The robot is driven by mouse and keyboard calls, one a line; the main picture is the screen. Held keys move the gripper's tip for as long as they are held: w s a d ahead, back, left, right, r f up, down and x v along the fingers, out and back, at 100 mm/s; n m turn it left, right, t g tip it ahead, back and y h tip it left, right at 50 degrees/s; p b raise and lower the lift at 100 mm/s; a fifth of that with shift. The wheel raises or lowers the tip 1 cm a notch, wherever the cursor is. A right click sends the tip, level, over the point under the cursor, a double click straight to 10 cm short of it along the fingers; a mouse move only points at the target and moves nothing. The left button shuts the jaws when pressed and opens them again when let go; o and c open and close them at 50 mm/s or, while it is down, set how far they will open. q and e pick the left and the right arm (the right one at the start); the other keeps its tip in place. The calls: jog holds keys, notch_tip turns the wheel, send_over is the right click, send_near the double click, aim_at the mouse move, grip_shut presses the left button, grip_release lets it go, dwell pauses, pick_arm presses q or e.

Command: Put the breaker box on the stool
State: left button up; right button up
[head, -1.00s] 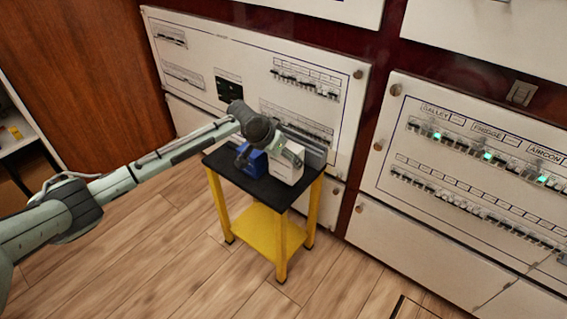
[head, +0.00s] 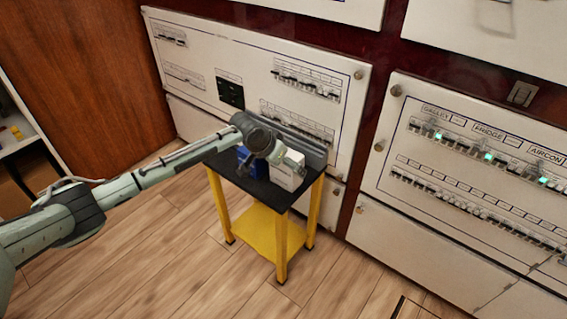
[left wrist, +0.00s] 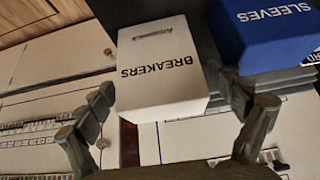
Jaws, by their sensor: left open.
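The breaker box is white with the word BREAKERS on its face. It sits on the stool in the head view (head: 288,179) and also shows in the left wrist view (left wrist: 152,66). The stool (head: 262,190) has a black top, yellow legs and a yellow lower shelf. My left gripper (head: 287,160) is over the box, partly hiding it. In the left wrist view my left gripper (left wrist: 178,112) is open, with one finger on each side of the box's near end. I cannot tell whether the fingers touch it. My right gripper is out of view.
A blue box marked SLEEVES (left wrist: 268,30) stands beside the breaker box on the stool. A grey ribbed object (head: 302,145) is at the stool's back edge. White breaker panels (head: 210,55) line the wall behind. The wooden floor in front is clear.

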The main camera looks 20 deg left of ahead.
pick_arm(q)
jog(key=shift+r, duration=0.2)
jog(key=v, duration=1.2)
jog(key=shift+p, duration=0.45)
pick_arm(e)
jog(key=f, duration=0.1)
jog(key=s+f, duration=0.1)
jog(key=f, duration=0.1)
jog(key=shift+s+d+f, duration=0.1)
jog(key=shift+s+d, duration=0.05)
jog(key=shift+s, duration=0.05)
pick_arm(q)
jog(key=shift+f, duration=0.1)
